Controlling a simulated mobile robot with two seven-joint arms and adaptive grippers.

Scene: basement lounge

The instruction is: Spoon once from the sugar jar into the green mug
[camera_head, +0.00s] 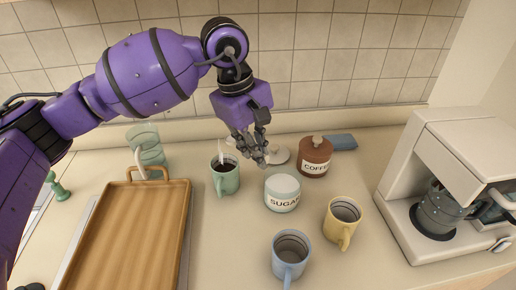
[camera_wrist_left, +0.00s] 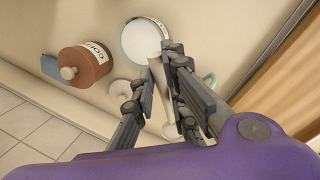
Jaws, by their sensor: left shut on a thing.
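The sugar jar (camera_head: 282,199), white with a pale green band and a SUGAR label, stands open in the head view; its white filled mouth (camera_wrist_left: 142,42) shows in the wrist view. The green mug (camera_head: 226,184) stands left of it with dark liquid inside; only its edge (camera_wrist_left: 210,80) shows behind the fingers in the wrist view. My left gripper (camera_head: 262,157) is above the counter, between mug and jar and slightly behind them. It is shut on a pale spoon (camera_wrist_left: 168,104); its bowl is hard to make out. My right gripper is not in view.
A pale lid (camera_head: 279,156) and the brown coffee jar (camera_head: 314,160) stand behind the sugar jar. A yellow mug (camera_head: 335,229) and a blue mug (camera_head: 287,270) stand in front. A wooden tray (camera_head: 127,240) lies left; a coffee maker (camera_head: 447,140) stands right.

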